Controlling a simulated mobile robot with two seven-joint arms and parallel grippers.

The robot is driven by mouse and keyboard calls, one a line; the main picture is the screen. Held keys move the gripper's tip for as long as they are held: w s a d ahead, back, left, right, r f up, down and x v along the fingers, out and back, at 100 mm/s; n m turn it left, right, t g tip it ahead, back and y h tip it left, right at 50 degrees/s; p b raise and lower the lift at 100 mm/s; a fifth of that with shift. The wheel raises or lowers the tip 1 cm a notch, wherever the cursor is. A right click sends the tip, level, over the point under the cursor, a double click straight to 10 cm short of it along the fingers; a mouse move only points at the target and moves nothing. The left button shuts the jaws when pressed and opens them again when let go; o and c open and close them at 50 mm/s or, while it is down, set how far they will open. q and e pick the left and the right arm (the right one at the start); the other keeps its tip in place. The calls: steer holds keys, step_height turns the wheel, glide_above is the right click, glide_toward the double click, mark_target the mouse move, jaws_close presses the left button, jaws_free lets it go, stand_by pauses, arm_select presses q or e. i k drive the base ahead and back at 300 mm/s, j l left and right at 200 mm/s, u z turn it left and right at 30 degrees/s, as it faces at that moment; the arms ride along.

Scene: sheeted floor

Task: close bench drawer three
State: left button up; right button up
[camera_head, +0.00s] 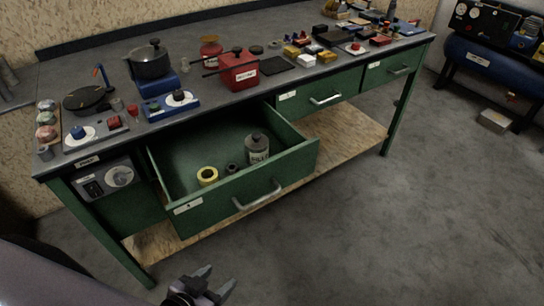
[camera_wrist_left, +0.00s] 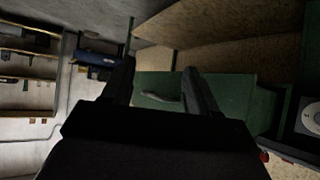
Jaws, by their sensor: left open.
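The green workbench has one drawer (camera_head: 240,196) pulled well out, the leftmost of the three; its label is too small to read. Its front carries a silver bar handle (camera_head: 258,196). Inside lie a yellow tape roll (camera_head: 207,176), a small dark ring (camera_head: 231,168) and a grey bottle with a dark cap (camera_head: 257,149). My left gripper (camera_head: 217,280) is open and empty, in front of and below the drawer, apart from it. In the left wrist view the handle (camera_wrist_left: 160,98) shows between the open fingers. My right gripper is not in view.
The middle drawer (camera_head: 318,97) and right drawer (camera_head: 391,69) are shut. Pots, a red box (camera_head: 239,70), switches and small parts crowd the benchtop. A wooden lower shelf (camera_head: 345,134) runs beneath. The grey floor (camera_head: 400,220) in front is clear. A blue compressor tank (camera_head: 490,58) stands at right.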

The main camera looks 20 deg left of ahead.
mark_target(177, 158)
steer(key=i+l+u, duration=0.1)
steer(key=u, duration=0.8)
steer(key=l+u, duration=0.6)
steer(key=l, duration=0.2)
steer(key=l+u, duration=0.2)
steer(key=l, duration=1.25)
